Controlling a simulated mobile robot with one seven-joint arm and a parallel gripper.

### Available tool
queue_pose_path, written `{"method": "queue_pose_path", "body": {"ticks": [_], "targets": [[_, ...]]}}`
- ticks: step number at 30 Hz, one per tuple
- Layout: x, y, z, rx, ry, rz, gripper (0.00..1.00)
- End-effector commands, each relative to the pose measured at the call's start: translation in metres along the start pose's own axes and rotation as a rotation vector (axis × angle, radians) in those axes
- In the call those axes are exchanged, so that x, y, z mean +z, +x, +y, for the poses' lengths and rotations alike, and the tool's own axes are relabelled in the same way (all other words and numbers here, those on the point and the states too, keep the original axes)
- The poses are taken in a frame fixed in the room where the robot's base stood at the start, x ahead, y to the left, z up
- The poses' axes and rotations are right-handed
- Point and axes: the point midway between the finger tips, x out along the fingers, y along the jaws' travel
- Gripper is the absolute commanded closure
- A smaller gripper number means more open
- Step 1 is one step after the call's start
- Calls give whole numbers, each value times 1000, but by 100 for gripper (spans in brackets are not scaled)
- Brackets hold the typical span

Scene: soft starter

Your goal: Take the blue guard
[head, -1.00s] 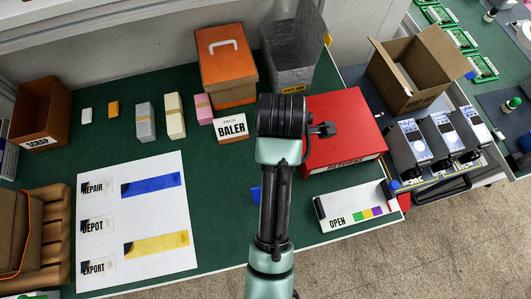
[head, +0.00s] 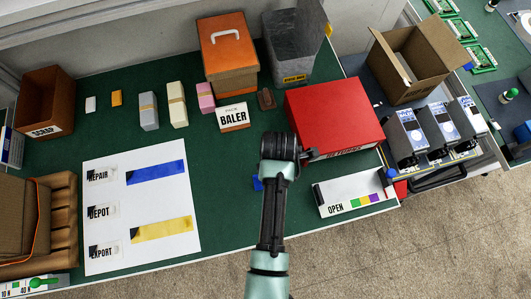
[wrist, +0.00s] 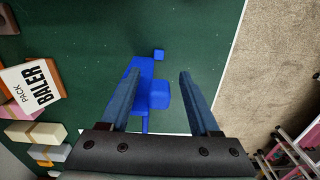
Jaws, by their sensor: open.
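The blue guard (wrist: 152,95) lies on the green bench top in the wrist view, a flat blue piece with a raised block and a narrow strip. In the head view only a small blue corner (head: 257,183) shows beside my arm, which hides the rest. My gripper (wrist: 159,75) is open in the wrist view, with its two fingers on either side of the guard. The left finger covers part of the guard's left edge. Nothing is held. I cannot tell how high the fingers are above the bench.
A red box (head: 335,112) stands right of my arm, with a white OPEN panel (head: 355,193) in front. The BALER box (head: 233,117) stands behind left. A white sheet (head: 140,210) with blue and yellow strips lies left. The bench's front edge is close.

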Motion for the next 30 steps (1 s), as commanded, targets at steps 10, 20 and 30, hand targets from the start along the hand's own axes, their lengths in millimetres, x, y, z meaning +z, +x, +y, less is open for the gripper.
{"method": "queue_pose_path", "body": {"ticks": [10, 20, 30], "targets": [[0, 20, 1, 1, 0, 0, 38], [0, 20, 1, 1, 0, 0, 77], [0, 19, 1, 2, 0, 0, 100]]}}
